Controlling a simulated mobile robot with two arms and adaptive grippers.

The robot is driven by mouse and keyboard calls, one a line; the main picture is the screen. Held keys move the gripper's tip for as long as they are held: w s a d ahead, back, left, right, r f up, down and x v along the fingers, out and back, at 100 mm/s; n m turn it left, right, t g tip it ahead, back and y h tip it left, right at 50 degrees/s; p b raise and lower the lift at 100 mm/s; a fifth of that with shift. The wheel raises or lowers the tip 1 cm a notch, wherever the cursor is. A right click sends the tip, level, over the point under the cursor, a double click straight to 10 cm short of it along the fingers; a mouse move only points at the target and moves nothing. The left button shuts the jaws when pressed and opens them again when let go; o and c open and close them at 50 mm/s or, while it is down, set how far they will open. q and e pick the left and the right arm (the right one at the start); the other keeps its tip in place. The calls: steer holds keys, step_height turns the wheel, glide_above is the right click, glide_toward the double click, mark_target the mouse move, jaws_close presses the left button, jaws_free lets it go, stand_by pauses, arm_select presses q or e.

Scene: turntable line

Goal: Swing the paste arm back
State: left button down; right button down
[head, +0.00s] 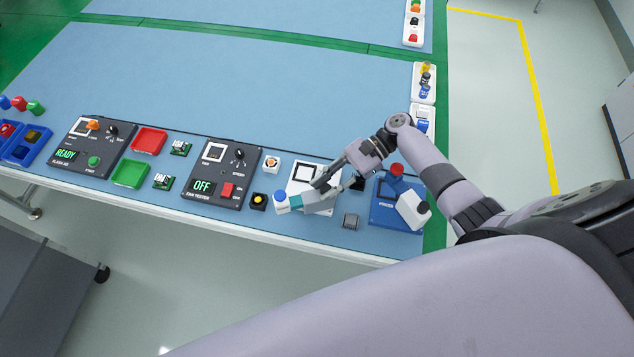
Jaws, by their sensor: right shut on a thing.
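The paste arm (299,203), a pale teal and white piece with a blue knob at its left end, lies across the near side of a white plate (327,171) with a dark square frame (304,173). My right gripper (321,193) reaches in from the right and is shut on the paste arm. Its fingers and wrist cover part of the arm and plate, so the arm's pivot cannot be made out. My left gripper is not in view.
A blue station (382,214) with a red knob (396,169) stands right of the plate. The fan tester (222,174), reading OFF, stands to the left.

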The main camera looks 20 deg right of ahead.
steer(key=shift+s+a+f+g, duration=0.15)
steer(key=shift+s+g, duration=0.1)
steer(key=shift+g, duration=0.15)
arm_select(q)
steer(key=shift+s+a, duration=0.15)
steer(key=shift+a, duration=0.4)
arm_select(e)
steer(key=shift+n, duration=0.3)
steer(key=shift+s+a, duration=0.1)
steer(key=c, duration=1.7)
jaws_free()
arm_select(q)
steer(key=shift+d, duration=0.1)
arm_select(e)
steer(key=shift+o, duration=1.4)
steer(key=v, duration=1.2)
steer(key=shift+s+a, duration=0.1)
